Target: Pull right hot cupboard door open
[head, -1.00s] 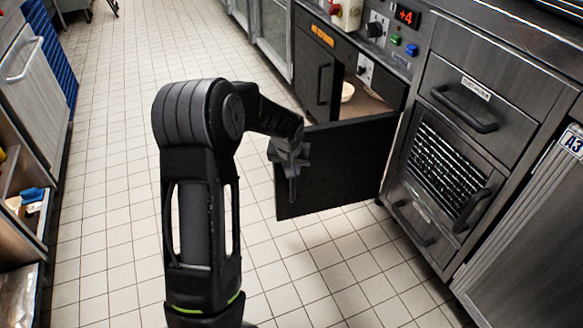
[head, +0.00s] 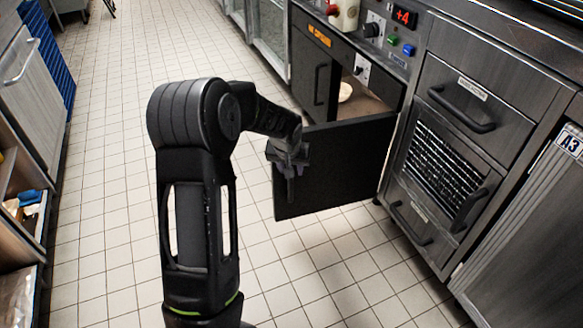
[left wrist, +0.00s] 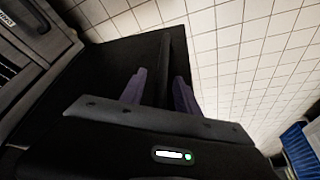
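The right hot cupboard door (head: 335,165) is a black panel that stands swung well out from the cupboard, with its hinge side at the right. Part of the opening behind it shows. My left gripper (head: 290,170) is at the door's free side, in front of its face. In the left wrist view the two purple fingers of my left gripper (left wrist: 160,90) stand apart, on either side of a dark upright bar, which looks like the door handle (left wrist: 165,55). A gap shows beside the left finger. My right gripper is in neither view.
The closed left cupboard door (head: 312,75) has an orange label. A pale bowl (head: 345,91) sits inside the opening. Drawers with bar handles (head: 462,110) stand to the right. Shelving (head: 25,200) lines the left side. The tiled floor (head: 110,150) between is clear.

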